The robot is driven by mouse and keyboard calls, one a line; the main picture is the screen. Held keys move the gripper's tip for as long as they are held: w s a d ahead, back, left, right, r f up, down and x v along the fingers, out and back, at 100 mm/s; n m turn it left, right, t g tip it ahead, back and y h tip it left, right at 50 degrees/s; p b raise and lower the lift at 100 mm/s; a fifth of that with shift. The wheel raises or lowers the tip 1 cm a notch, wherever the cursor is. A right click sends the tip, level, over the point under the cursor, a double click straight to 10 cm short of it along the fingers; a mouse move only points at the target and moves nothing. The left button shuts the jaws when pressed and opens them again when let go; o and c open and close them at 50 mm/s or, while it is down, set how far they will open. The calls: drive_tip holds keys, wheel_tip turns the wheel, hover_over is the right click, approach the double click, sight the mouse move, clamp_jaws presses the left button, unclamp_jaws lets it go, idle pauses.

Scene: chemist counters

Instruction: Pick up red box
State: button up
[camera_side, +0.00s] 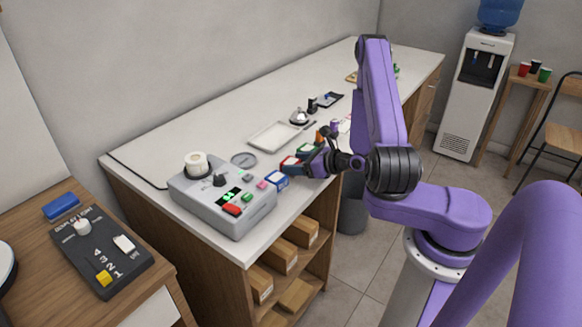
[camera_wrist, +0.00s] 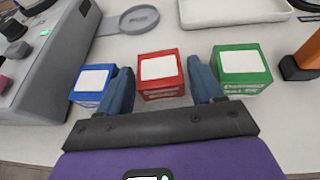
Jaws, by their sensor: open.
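The red box (camera_wrist: 161,75) with a white label on top stands upright on the white counter, in the middle of the wrist view. My gripper (camera_wrist: 163,82) is open, with one dark finger on each side of the red box. The left finger is between it and a blue box (camera_wrist: 94,84); the right finger is between it and a green box (camera_wrist: 241,68). I cannot tell whether the fingers touch the red box. In the side view my gripper (camera_side: 304,167) is low at the counter's front edge, and the red box (camera_side: 289,163) is partly hidden by it.
A grey device (camera_side: 222,203) with buttons stands left of the boxes. A white tray (camera_side: 273,136) and a grey round dish (camera_side: 243,160) lie behind them. A bell (camera_side: 299,117) stands farther back. An orange-handled item (camera_wrist: 306,58) is right of the green box.

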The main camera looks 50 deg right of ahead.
sight(288, 160)
drive_tip(key=shift+x, duration=1.85)
drive_tip(key=c, duration=0.8)
drive_tip(key=shift+o, duration=0.2)
drive_tip(key=shift+r, duration=0.15)
drive_tip(key=shift+r, duration=0.9)
drive_tip(key=s+a+r, duration=0.3)
drive_tip(key=s+r, duration=0.7)
drive_tip(key=s, duration=0.3)
drive_tip(key=shift+s+a+r, duration=0.3)
drive_tip(key=shift+r, duration=0.1)
